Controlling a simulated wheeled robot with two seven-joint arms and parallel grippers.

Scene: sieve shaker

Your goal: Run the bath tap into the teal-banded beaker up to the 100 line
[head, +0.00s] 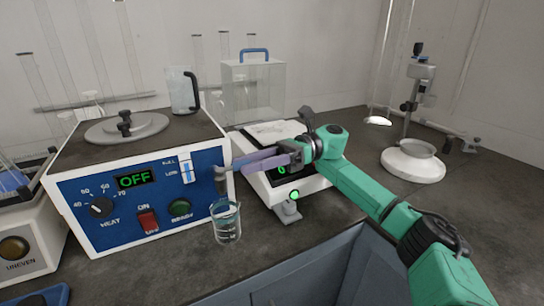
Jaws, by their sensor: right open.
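The bath (80,215) is a white box with a blue front panel, and its display reads OFF. Its grey tap (220,186) sticks out at the panel's right edge. The clear beaker (227,228) stands upright on the bench, below the tap's spout. Its bluish markings are too small to read, and I cannot tell its water level. My right gripper (238,167) is open and empty, with its fingertips pointing left beside the tap, above the beaker. I cannot tell whether a finger touches the tap. My left gripper is out of view.
A balance (270,180) stands behind my right gripper, with a small grey object (288,212) in front of it. A clear box with a blue handle (252,90) stands behind. The bench's front edge is close to the beaker. A white-based stand (413,165) is at right.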

